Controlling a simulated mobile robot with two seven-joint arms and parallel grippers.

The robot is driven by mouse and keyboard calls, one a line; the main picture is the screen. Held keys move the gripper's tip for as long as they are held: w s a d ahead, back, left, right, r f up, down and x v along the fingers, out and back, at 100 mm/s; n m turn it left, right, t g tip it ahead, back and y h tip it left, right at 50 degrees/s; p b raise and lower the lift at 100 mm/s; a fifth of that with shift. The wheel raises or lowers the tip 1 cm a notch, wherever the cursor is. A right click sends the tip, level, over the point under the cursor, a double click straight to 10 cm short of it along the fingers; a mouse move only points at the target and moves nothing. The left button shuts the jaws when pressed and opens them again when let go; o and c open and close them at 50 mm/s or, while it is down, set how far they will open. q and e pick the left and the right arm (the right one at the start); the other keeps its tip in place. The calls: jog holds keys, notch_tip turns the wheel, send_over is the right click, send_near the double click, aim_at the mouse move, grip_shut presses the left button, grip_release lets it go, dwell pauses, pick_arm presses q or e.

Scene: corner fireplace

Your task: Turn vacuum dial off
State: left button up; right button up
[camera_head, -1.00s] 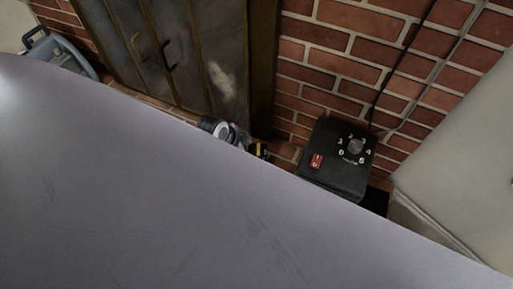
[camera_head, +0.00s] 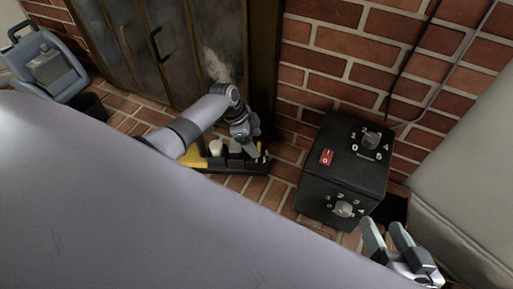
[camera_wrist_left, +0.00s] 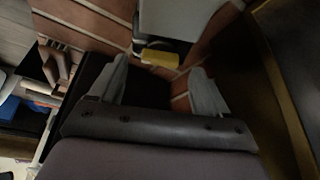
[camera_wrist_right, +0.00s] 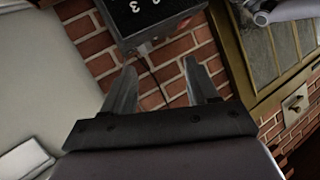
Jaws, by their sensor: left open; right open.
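A black box (camera_head: 333,184) stands against the brick wall. Its top face has a grey dial (camera_head: 371,140) with white numbers around it and a red switch (camera_head: 326,157). A second grey dial (camera_head: 343,209) with numbers is on its front face. Which number each dial points at is too small to tell. My right gripper (camera_head: 387,237) is open and empty, just right of and below the front dial, apart from the box. Part of the box (camera_wrist_right: 150,22) shows beyond its fingers in the right wrist view. My left gripper (camera_head: 252,143) is left of the box, its fingers open and empty in the left wrist view (camera_wrist_left: 155,72).
A low black and yellow holder (camera_head: 225,163) with small items stands on the brick floor near my left gripper. A metal-panelled door (camera_head: 160,50) is behind it. A pale surface (camera_head: 470,170) bounds the right.

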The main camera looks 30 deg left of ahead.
pick_arm(q)
jog(key=shift+b+x, duration=0.4)
jog(key=shift+x, duration=0.8)
pick_arm(e)
jog(key=shift+w+a+y, duration=0.1)
jog(key=shift+a+y, duration=0.2)
jog(key=shift+a, duration=0.15)
pick_arm(q)
jog(key=c, duration=1.1)
jog(key=shift+o, duration=0.2)
